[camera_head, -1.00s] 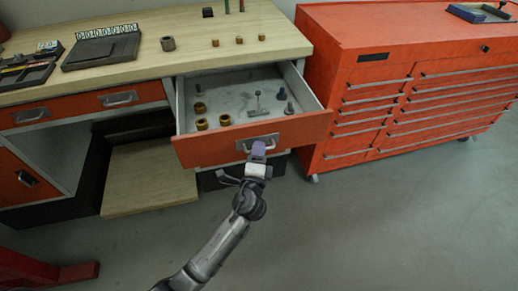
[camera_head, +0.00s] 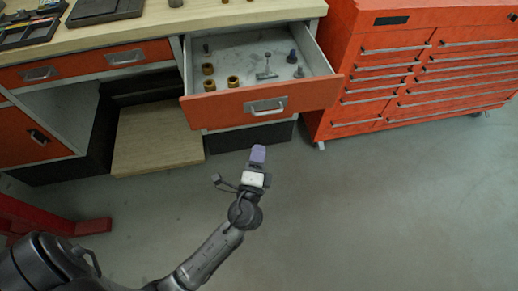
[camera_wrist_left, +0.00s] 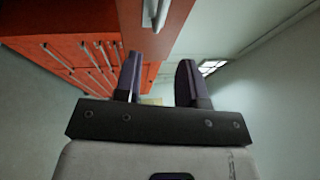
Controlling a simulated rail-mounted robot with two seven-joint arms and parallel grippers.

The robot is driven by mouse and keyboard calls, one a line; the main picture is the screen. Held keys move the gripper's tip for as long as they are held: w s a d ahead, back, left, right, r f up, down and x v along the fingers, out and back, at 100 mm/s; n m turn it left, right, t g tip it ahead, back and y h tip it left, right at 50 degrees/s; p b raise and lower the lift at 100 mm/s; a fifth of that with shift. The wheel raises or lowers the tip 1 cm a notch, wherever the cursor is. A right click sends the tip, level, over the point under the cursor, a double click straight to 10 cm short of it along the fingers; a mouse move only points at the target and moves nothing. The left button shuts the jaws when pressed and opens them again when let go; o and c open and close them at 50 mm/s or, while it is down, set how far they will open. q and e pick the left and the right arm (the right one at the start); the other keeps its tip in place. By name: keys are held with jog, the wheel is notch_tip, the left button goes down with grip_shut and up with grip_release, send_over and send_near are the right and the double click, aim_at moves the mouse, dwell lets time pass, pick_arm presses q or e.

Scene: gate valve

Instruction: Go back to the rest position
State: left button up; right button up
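My left gripper (camera_head: 257,156) is in front of the open drawer (camera_head: 262,100), apart from its silver handle (camera_head: 265,107). In the left wrist view its two dark fingers (camera_wrist_left: 158,66) stand apart with nothing between them, so it is open and empty. The handle shows in part at the top of that view (camera_wrist_left: 155,14). My right gripper is not in view.
The pulled-out drawer holds brass nuts (camera_head: 208,86), bolts and a small grey part (camera_head: 266,74). A wooden bench (camera_head: 240,12) stands above it. A red tool cabinet (camera_head: 400,70) is at right. Open grey floor (camera_head: 380,210) lies in front. A red frame (camera_head: 60,225) is at left.

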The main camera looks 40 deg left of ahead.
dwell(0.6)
pick_arm(q)
jog(key=s+a+f+n+g+h, duration=0.25)
jog(key=s+f+n+g, duration=0.25)
jog(key=f+n+g, duration=0.5)
jog(key=s+d+r+n+g+h+p, duration=0.1)
jog(key=s+d+r+g+h+p, duration=0.15)
jog(key=s+r+p, duration=0.55)
jog(key=s+d+r+g+h+p, duration=0.2)
jog(key=s+r+h+p, duration=0.25)
jog(key=s+p, duration=0.55)
notch_tip(320, 180, up, 37)
jog(key=p, duration=3.5)
jog(key=shift+s+r, duration=0.15)
